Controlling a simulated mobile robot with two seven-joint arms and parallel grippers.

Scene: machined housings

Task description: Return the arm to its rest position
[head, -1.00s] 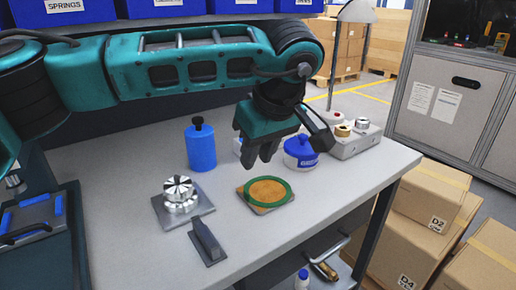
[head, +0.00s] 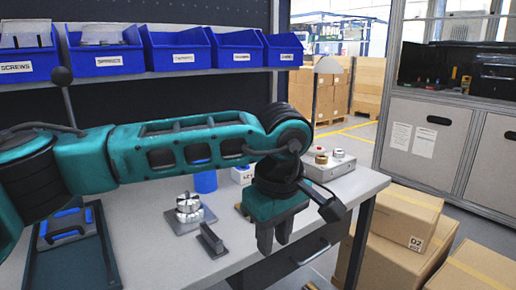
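My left gripper (head: 275,236) hangs pointing down in front of the table's (head: 170,252) front right part, at the end of my teal arm that comes in from the left. Two dark fingers show with a narrow gap between them, and nothing is seen in them. How far they are apart is hard to judge. A silver machined part (head: 188,206) stands on a grey square plate, left of the gripper. My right gripper is not in view.
A blue bottle (head: 205,181) is partly hidden behind my arm. A grey fixture block (head: 328,167) with round parts stands at the back right. Blue bins (head: 176,52) line the shelf above. A tray (head: 68,232) lies at the left. Cardboard boxes (head: 405,215) stand right of the table.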

